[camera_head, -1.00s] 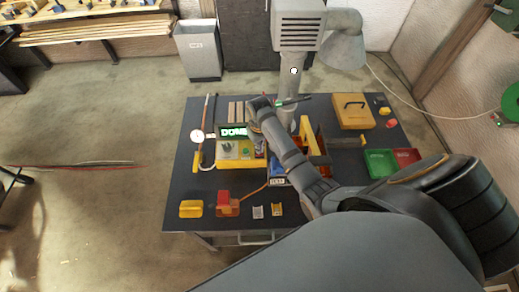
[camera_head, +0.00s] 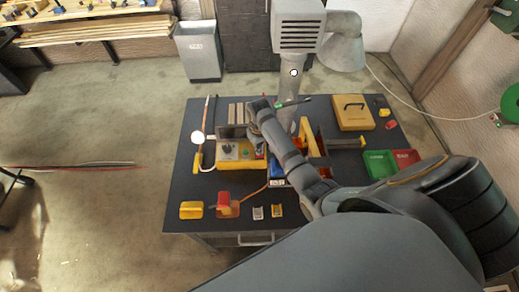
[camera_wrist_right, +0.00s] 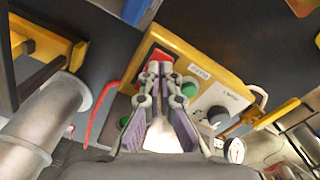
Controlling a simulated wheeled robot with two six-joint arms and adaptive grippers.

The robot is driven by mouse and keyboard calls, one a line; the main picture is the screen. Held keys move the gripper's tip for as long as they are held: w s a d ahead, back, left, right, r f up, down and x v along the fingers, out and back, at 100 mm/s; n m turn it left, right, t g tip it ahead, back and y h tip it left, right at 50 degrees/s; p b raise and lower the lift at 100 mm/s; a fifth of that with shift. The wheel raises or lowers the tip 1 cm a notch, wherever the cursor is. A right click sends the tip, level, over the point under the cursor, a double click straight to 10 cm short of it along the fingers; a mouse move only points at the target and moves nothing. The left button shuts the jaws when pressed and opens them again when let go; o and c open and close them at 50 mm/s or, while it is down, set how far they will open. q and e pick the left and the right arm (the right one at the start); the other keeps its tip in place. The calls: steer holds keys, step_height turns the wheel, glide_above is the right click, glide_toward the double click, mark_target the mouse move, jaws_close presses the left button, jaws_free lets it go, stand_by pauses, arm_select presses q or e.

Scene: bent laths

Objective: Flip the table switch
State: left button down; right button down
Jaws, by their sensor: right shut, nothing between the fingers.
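The table switch is a red part (camera_wrist_right: 159,56) at one end of a yellow control box (camera_wrist_right: 183,45) in the right wrist view. A display (camera_head: 232,132) behind the box looks dark. My left gripper is out of view.
A round white gauge (camera_head: 197,137) stands left of the box. Yellow frame parts (camera_head: 308,140) and a grey pipe (camera_head: 290,85) stand close to my right arm. Green (camera_head: 380,164) and red trays lie at the right.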

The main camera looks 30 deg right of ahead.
steer(key=shift+r, duration=3)
